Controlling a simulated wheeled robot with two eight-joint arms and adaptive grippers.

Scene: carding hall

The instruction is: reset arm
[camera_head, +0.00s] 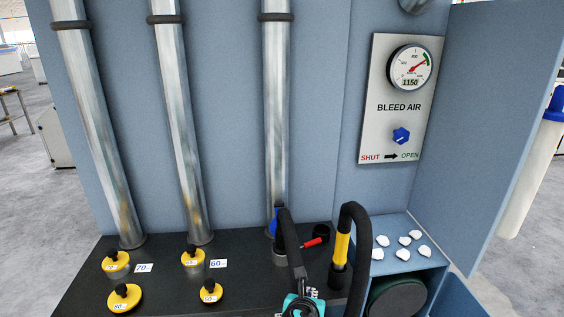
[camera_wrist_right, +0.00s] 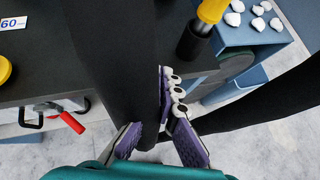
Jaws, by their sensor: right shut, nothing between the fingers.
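My right gripper (camera_head: 303,304) is at the bottom edge of the head view, a teal body partly cut off by the frame. My left gripper is not in view.
A black worktop (camera_head: 165,285) holds several yellow weights (camera_head: 124,297) and a red-handled part (camera_head: 313,243). Metal pipes (camera_head: 178,120) rise behind it. A bleed air panel (camera_head: 375,125) has a gauge reading 1150 and a blue knob (camera_head: 401,136). White tufts (camera_head: 403,254) lie on a blue shelf at right.

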